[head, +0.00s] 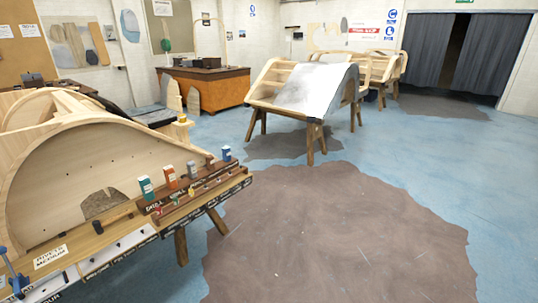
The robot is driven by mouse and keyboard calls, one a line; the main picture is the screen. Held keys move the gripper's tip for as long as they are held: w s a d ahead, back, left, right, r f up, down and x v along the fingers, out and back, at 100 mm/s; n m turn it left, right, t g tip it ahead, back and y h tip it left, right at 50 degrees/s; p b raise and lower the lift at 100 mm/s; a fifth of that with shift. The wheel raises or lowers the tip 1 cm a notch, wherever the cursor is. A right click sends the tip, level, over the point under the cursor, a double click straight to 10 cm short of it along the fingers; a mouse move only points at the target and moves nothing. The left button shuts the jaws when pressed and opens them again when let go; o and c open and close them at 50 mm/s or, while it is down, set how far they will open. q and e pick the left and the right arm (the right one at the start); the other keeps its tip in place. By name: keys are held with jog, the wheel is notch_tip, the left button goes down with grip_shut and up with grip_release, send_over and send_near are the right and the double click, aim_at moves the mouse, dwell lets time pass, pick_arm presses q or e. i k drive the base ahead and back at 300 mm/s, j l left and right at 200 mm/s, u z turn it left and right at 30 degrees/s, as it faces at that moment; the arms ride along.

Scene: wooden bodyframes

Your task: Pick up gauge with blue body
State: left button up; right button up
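A small block with a blue body (226,154) and a pale band near its base stands upright at the far right end of a wooden rack; it looks like the blue gauge, though it is too small to see details. Similar blocks stand along the same rack: a teal one (146,188), an orange-red one (170,177), a grey one (192,170) and a brown one (209,161). Neither of my grippers is in view.
The rack (205,187) lies on a workbench (100,240) at the left, before a large curved wooden frame (95,165). A blue tool (13,277) is at the bench's near left corner. Another frame on trestles (305,90) stands farther back. The floor (340,235) to the right is clear.

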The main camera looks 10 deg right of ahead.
aim_at(226, 154)
jog(key=u, duration=1.05)
jog(key=z, duration=0.4)
jog(key=l+z, duration=0.1)
jog(key=z, duration=0.3)
jog(key=i+z, duration=0.1)
jog(key=z, duration=1.15)
jog(key=i, duration=3.2)
jog(key=i+u, duration=0.1)
jog(key=i, duration=0.4)
jog(key=i+l+u, duration=0.15)
jog(key=i, duration=0.4)
jog(key=i+l+u, duration=0.1)
jog(key=i, duration=0.4)
jog(key=u, duration=3.4)
